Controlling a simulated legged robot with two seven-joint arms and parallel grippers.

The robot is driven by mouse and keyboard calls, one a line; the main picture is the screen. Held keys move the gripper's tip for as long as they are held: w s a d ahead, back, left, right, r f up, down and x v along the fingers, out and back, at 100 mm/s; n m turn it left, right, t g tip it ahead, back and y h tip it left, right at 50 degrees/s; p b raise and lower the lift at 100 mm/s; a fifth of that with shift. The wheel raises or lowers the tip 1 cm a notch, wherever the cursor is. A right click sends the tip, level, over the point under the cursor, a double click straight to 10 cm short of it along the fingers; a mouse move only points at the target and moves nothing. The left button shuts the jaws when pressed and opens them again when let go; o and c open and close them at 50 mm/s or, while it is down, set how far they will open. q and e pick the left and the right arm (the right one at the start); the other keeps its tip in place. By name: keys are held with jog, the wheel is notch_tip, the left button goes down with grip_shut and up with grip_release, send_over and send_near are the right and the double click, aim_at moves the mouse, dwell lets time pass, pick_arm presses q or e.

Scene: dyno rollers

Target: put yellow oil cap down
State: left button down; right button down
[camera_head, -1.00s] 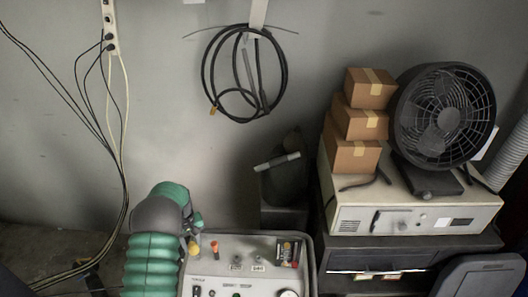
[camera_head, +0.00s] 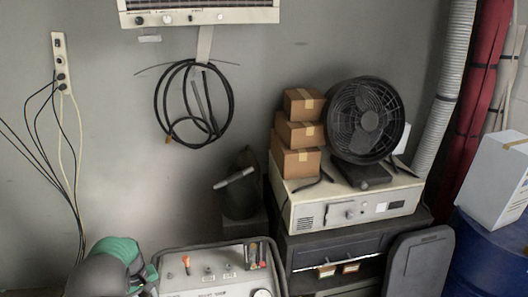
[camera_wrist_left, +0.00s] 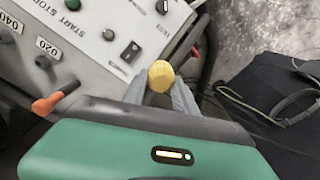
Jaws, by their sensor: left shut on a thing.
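The yellow oil cap (camera_wrist_left: 161,75) is a small round knob between the fingertips of my left gripper (camera_wrist_left: 160,90) in the left wrist view. The fingers are shut on it. Behind it lies the edge of a grey control panel (camera_wrist_left: 110,20); I cannot tell whether the cap touches anything besides the fingers. In the head view my left gripper (camera_head: 147,278) is at the bottom left, beside the left side of the control panel (camera_head: 205,283). The cap is not clearly visible there. My right gripper is not in view.
An orange-tipped lever (camera_head: 186,262) stands on the panel. Behind it, a beige unit (camera_head: 345,207) carries cardboard boxes (camera_head: 298,132) and a black fan (camera_head: 366,120). Dark cables (camera_head: 60,175) hang at the left. A blue drum (camera_head: 485,262) stands at the right.

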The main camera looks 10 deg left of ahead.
pick_arm(q)
jog(key=s+d+m+b, duration=0.4)
jog(key=d, duration=0.8)
jog(key=s+d+m+b, duration=0.5)
jog(key=d, duration=0.7)
jog(key=shift+d, duration=0.2)
